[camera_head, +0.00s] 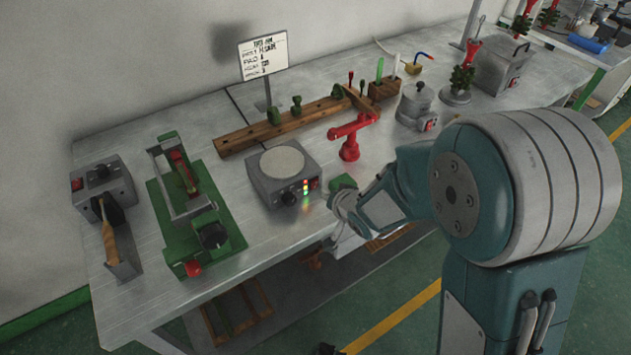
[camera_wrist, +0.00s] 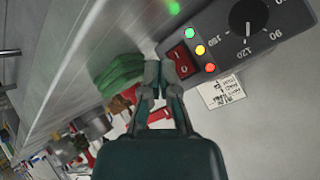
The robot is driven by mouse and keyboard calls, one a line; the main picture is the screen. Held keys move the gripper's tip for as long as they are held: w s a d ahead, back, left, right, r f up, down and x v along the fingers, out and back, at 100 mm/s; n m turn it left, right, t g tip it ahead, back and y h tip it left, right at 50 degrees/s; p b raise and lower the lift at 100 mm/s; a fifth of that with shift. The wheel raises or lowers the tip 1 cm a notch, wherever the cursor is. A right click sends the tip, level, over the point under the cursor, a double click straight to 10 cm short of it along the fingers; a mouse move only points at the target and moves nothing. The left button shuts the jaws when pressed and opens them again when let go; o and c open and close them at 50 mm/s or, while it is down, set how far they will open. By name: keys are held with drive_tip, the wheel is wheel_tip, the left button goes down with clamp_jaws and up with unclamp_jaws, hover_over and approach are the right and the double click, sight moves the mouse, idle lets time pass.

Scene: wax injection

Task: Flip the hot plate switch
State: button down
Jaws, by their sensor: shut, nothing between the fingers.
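The hot plate (camera_head: 284,172) is a grey box with a round pale top plate, standing on the metal bench. Its front has a black dial, a column of red, yellow and green lights, and a red rocker switch (camera_head: 314,183). In the wrist view the red switch (camera_wrist: 182,58), marked I and 0, shows beside the lit lamps and the dial (camera_wrist: 248,15). My gripper (camera_wrist: 160,68) is shut and empty, with its fingertips right by the switch; I cannot tell whether they touch it. In the head view my gripper (camera_head: 335,200) is at the hot plate's front right corner.
A green block (camera_wrist: 120,72) lies close beside my fingertips. A red clamp-like tool (camera_head: 350,137) stands behind my wrist. A green press (camera_head: 195,205) is left of the hot plate, and a wooden rail (camera_head: 245,137) lies behind it. The bench's front edge runs below my gripper.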

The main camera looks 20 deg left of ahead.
sight(317, 185)
drive_tip(key=shift+w+a+r, duration=0.15)
drive_tip(key=shift+w+a, duration=0.5)
drive_tip(key=shift+a, duration=0.15)
idle(0.9)
drive_tip(key=shift+w+a+r, duration=0.1)
drive_tip(key=shift+w+a, duration=0.15)
drive_tip(key=shift+w+a, duration=0.2)
idle(0.7)
drive_tip(key=shift+s+d, duration=0.1)
drive_tip(key=shift+s+d, duration=0.4)
drive_tip(key=shift+d, duration=0.05)
drive_tip(key=shift+s+d+f, duration=0.2)
drive_tip(key=shift+s+d, duration=0.6)
drive_tip(key=shift+d, duration=0.15)
drive_tip(key=shift+s+d+f, duration=0.15)
drive_tip(key=shift+s+d, duration=0.65)
drive_tip(key=shift+d, duration=0.15)
